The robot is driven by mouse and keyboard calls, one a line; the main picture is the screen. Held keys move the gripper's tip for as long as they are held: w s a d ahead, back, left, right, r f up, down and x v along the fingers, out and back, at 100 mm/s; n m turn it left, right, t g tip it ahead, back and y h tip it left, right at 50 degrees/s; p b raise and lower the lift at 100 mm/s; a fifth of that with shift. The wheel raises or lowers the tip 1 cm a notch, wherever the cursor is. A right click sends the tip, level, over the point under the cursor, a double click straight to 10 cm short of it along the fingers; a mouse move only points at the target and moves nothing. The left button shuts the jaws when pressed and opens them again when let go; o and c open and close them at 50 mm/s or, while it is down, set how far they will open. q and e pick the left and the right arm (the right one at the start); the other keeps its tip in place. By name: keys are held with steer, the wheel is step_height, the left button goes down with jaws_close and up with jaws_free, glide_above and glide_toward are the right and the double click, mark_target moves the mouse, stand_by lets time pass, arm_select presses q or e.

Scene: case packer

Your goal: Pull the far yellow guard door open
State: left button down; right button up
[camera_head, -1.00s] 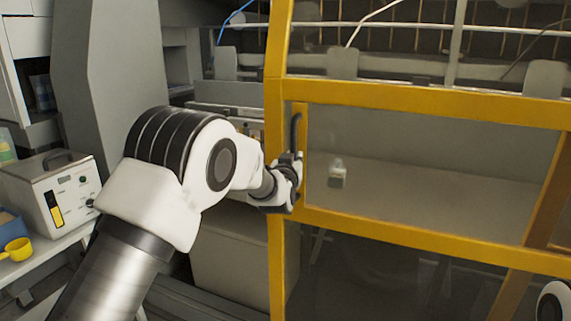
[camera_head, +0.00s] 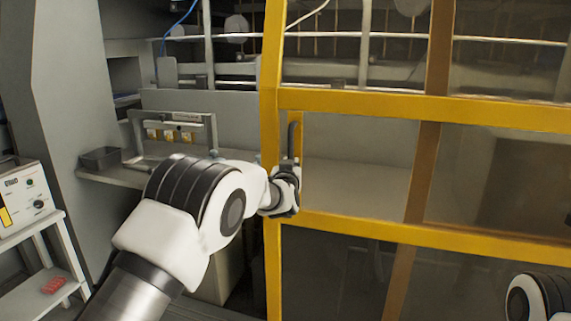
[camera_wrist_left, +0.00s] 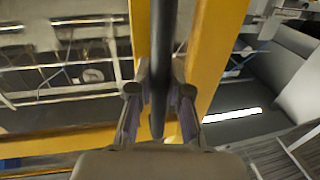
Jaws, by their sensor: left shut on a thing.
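The yellow guard door (camera_head: 420,106) has a yellow frame with clear panels and fills the right half of the head view. Its dark upright handle (camera_head: 293,138) is mounted near the door's left edge. My left gripper (camera_head: 291,165) is at the lower part of this handle. In the left wrist view the dark handle bar (camera_wrist_left: 162,60) runs between the two fingers of my left gripper (camera_wrist_left: 160,108), which is shut on it. The fingertips are mostly hidden in the head view. Part of my right arm shows at the lower right; its gripper is out of view.
Left of the door is an opening with a grey shelf, a small grey bin (camera_head: 101,158) and a metal bracket with yellow labels (camera_head: 172,134). A white control box (camera_head: 25,197) stands on a white stand (camera_head: 58,270) at far left, with a red item (camera_head: 54,285) on its lower shelf.

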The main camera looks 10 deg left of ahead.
arm_select(q)
steer(key=shift+d, duration=0.35)
steer(key=c, duration=1.1)
jaws_free()
steer(key=shift+d, duration=0.15)
steer(key=shift+s, duration=0.1)
steer(key=s+d, duration=0.1)
steer(key=s, duration=1)
steer(key=shift+s+d, duration=0.2)
steer(key=shift+s, duration=0.15)
